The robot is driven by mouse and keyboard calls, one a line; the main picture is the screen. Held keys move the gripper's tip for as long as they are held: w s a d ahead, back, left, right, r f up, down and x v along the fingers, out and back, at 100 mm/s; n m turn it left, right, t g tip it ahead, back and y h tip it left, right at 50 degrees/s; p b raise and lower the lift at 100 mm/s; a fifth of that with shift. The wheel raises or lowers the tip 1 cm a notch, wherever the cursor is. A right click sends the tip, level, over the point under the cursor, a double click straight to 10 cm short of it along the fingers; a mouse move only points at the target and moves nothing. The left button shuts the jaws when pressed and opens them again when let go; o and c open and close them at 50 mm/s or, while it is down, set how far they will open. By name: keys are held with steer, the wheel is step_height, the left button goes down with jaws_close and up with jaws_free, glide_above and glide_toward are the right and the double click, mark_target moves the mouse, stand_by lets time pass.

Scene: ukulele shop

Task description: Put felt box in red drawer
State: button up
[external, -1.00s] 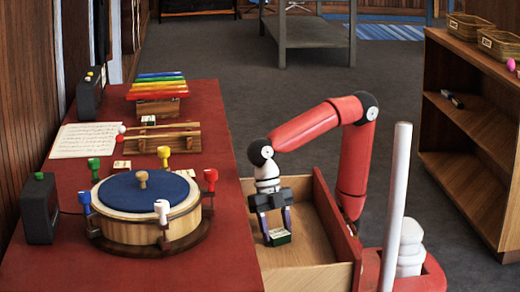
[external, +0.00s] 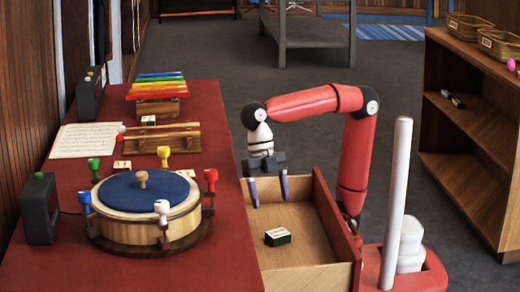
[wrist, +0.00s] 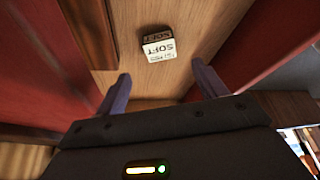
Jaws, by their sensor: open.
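The red table (external: 65,262) at left holds a drum (external: 140,228) with a blue top, a rainbow xylophone (external: 158,90) and a paper sheet (external: 87,138). A wooden shelf (external: 468,120) stands at right. The drawer floor around the box is clear.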

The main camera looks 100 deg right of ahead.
steer(key=v, duration=0.2)
steer(key=shift+d+r, duration=0.2)
steer(key=shift+r, duration=0.15)
steer(key=s+d+f+m+t+h+p, duration=0.1)
steer(key=d+m+t+p, duration=0.1)
steer(key=d+m, duration=0.4)
steer(key=s+d+f+m+t+h+p, duration=0.1)
steer(key=d+f+m+t+p, duration=0.1)
steer(key=d+m, duration=0.4)
steer(key=s+d+f+m+t+h+p, duration=0.2)
steer(key=d+m, duration=0.4)
steer(key=m, duration=0.4)
steer(key=shift+d+f+t+p, duration=0.1)
steer(key=shift+f+t+p, duration=0.05)
steer(key=shift+t+p, duration=0.45)
